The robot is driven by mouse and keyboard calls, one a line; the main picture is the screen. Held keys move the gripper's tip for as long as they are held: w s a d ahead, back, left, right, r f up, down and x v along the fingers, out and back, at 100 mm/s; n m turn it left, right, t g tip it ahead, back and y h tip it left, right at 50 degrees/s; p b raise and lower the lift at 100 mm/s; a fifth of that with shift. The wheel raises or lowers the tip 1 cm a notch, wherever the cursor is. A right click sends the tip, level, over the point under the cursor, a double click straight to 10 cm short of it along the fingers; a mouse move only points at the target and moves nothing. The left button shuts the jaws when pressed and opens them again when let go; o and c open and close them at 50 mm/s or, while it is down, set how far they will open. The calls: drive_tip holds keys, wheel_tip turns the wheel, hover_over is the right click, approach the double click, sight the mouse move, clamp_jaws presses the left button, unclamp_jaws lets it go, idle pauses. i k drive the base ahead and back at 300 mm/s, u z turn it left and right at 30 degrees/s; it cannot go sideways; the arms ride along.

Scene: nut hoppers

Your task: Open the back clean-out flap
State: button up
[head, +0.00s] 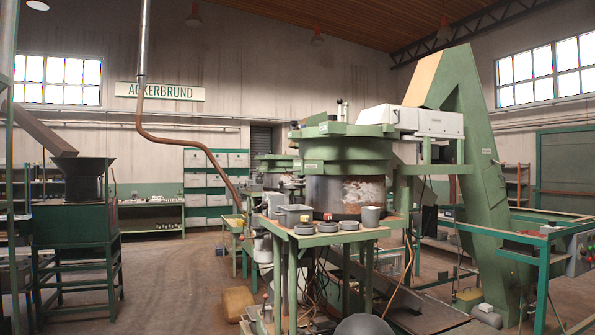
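I cannot make out the back clean-out flap in the head view; it is hidden or too small to tell. A green machine with a round drum (345,190) stands in the middle, its lower drum wall worn and rusty. A dark funnel-topped hopper (82,180) stands on a green frame at the left. A tall slanted green conveyor housing (470,180) rises at the right. My gripper is not in view.
A green-legged table (318,238) before the drum holds grey bins and round dishes. A green railing (543,265) and control box (580,252) stand at the right. A tan sack-like object (237,303) lies on the floor. Open floor (170,285) lies left of centre.

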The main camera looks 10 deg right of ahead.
sight(299, 162)
drive_tip(key=u, duration=0.35)
drive_tip(key=k, duration=0.4)
drive_tip(key=u, duration=0.8)
drive_tip(key=i, duration=1.6)
drive_tip(key=z, duration=1.5)
drive_tip(key=i, duration=0.55)
drive_tip(key=z, duration=0.5)
